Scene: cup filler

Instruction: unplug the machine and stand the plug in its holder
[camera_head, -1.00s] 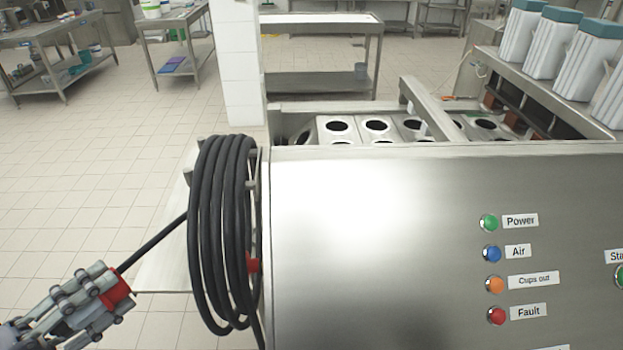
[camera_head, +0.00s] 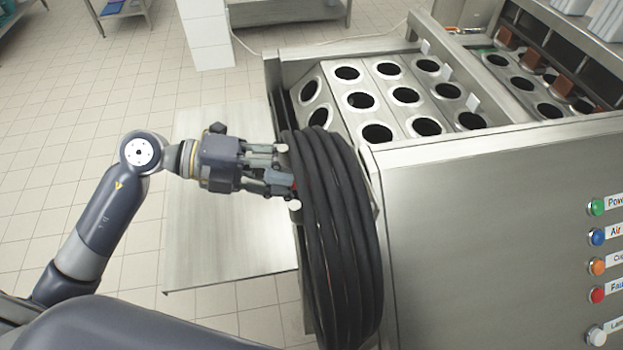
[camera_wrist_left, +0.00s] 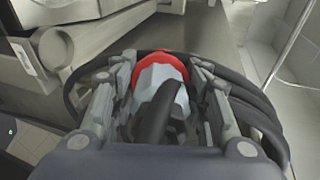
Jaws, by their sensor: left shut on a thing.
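My left gripper (camera_head: 275,170) is at the left side of the black coiled cable (camera_head: 340,240), which hangs at the left end of the steel machine (camera_head: 480,220). In the left wrist view the gripper (camera_wrist_left: 160,95) is shut on the plug (camera_wrist_left: 160,70), which has a red collar, a pale grey body and a thick black cable bending back from it. In the head view only a bit of red shows between the fingers. The plug's far end is hidden in both views. I cannot make out the holder. My right gripper is not in view.
The machine's top has rows of round cup holes (camera_head: 377,132). Coloured indicator lamps (camera_head: 597,237) sit on its front panel. A flat steel plate (camera_head: 225,240) lies below my left gripper. Open tiled floor (camera_head: 70,170) is to the left, with a white pillar (camera_head: 205,35) behind.

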